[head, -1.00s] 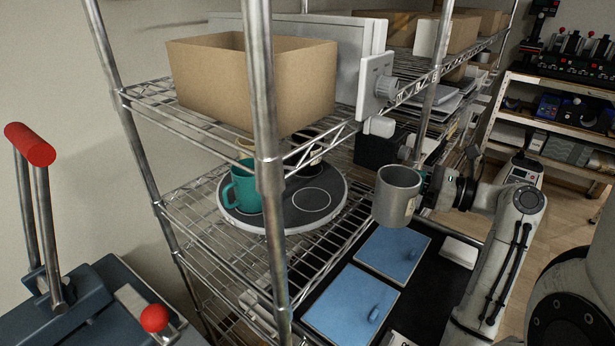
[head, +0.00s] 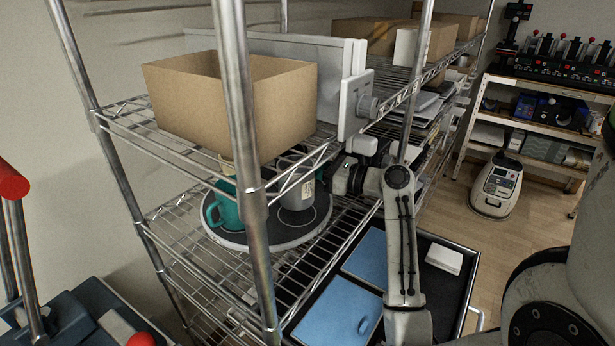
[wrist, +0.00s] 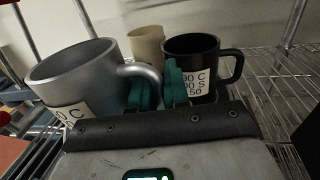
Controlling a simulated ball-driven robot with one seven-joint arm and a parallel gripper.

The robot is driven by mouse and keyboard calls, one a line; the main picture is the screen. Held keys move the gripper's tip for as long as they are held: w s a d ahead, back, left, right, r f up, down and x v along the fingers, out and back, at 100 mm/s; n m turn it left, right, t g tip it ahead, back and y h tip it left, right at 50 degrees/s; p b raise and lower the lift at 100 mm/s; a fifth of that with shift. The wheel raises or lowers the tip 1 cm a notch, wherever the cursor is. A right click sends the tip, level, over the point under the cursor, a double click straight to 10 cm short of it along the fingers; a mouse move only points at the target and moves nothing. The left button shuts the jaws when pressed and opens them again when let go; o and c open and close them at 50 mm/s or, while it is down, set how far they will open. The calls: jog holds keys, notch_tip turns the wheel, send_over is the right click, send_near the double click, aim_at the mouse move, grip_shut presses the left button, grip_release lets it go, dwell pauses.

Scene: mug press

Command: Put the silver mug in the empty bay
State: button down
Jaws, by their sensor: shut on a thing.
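A teal mug (head: 227,208) stands on the tray's left. A cream mug (wrist: 146,45) and a black mug (wrist: 190,50) are behind in the wrist view.
The tray sits on a wire shelf below another shelf with a cardboard box (head: 230,105). A metal post (head: 243,130) stands in front of the tray. Blue-lidded boxes (head: 337,308) lie low to the right. A lever press with red knobs (head: 140,340) is at lower left.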

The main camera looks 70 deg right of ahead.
jog(key=shift+w, duration=0.2)
jog(key=shift+f, duration=1.75)
jog(key=shift+f, duration=0.1)
jog(key=c, duration=1.1)
grip_release()
jog(key=s, duration=0.8)
jog(key=s+b, duration=0.1)
jog(key=s, duration=0.3)
jog(key=shift+a, duration=0.35)
